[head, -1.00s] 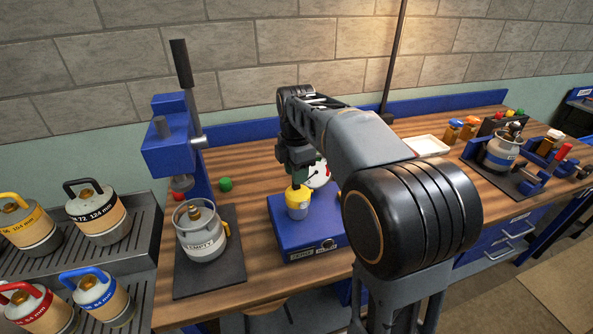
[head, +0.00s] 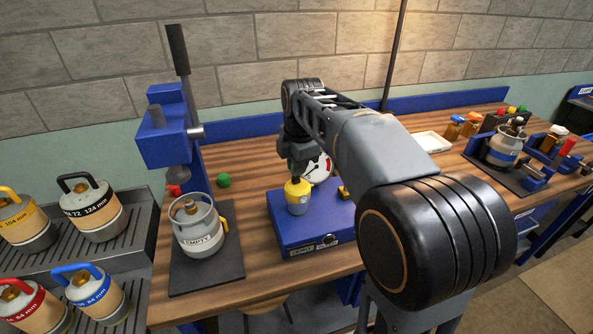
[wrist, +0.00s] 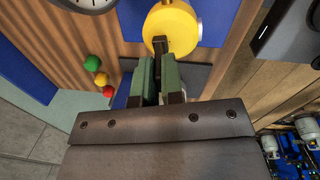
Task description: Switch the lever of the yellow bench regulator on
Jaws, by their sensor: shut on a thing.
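A small canister-shaped thing with a yellow top and a pale band (head: 298,196) shows over the blue scale box (head: 300,232) in the head view. My gripper (head: 300,176) comes down on it from above. In the wrist view the green fingers (wrist: 160,62) are closed on the dark knob at the top of the yellow thing (wrist: 172,24). Whether it rests on the scale or hangs just above cannot be told. A dial (head: 318,168) stands behind it, partly covered by my gripper.
A blue press (head: 166,140) stands at the left, over a grey canister marked EMPTY (head: 200,232). More canisters (head: 92,208) stand on a rack at the far left. A white tray (head: 432,141) and a blue fixture with a canister (head: 503,150) are at the right.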

